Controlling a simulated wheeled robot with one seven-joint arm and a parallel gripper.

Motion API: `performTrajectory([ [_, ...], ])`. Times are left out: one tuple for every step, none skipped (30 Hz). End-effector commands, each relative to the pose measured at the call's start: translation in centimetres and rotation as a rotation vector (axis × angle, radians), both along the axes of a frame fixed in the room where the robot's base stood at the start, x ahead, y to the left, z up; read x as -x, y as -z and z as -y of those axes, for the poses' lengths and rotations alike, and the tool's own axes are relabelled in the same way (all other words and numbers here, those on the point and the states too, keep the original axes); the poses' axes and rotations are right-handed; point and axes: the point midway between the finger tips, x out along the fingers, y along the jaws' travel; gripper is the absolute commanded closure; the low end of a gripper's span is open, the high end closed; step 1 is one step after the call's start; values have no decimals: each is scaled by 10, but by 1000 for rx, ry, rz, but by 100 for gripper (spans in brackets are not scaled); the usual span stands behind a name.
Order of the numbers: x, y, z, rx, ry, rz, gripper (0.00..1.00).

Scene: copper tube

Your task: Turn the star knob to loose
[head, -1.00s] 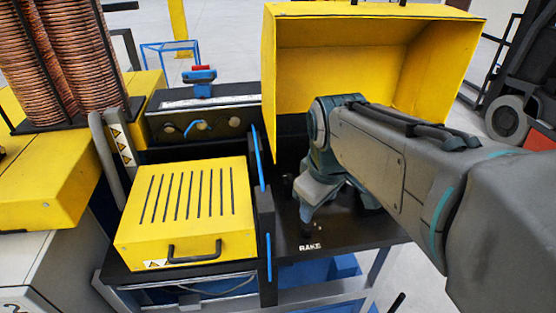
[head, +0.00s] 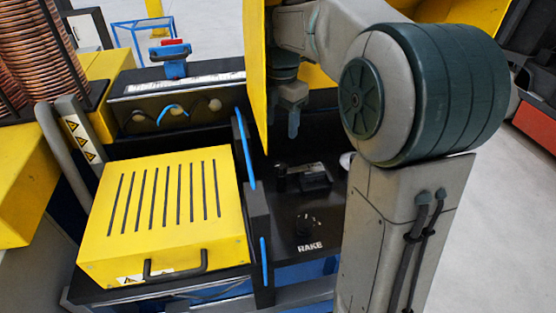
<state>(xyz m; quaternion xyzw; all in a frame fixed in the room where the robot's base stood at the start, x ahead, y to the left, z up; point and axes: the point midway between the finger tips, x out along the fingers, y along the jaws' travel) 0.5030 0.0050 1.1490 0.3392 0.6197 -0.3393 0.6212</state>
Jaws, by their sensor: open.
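A small dark knob (head: 306,224) stands on the black machine bed (head: 330,240), just above the white RAKE lettering. It is too small and dark for me to make out its star shape or setting. A short black post (head: 280,178) and a dark block (head: 314,178) sit farther back on the bed. My gripper (head: 292,122) is open and points down, high up and farther back than the knob, beside the yellow hood panel. It is apart from the knob, and no held object shows. My arm hides the right part of the bed.
A yellow slotted cover (head: 165,215) with a black handle fills the left of the machine. A dark divider with blue strips (head: 246,150) stands between cover and bed. The yellow hood (head: 257,75) rises behind. Copper coils (head: 25,55) stand at the far left.

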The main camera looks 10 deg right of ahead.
Motion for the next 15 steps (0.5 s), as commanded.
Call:
performTrajectory([
  [-1,2,1,-1,-9,-3,44],
  [-2,3,1,-1,-14,-3,44],
  [-2,6,1,-2,-17,-5,44],
  [-1,9,1,-2,-18,-6,44],
  [-1,13,1,-1,-18,-7,44],
  [-1,18,1,-1,-18,-6,44],
  [-1,23,1,-1,-17,-8,44],
  [-1,29,1,-1,-17,-7,44],
  [-1,37,1,-2,-16,-8,44],
  [-1,43,1,-2,-16,-8,44],
  [-1,50,1,-2,-16,-8,44],
  [0,59,1,-2,-16,-10,44],
  [0,65,1,-2,-16,-8,44],
  [0,72,1,-2,-16,-8,44],
  [0,80,0,-2,-17,-8,44],
])
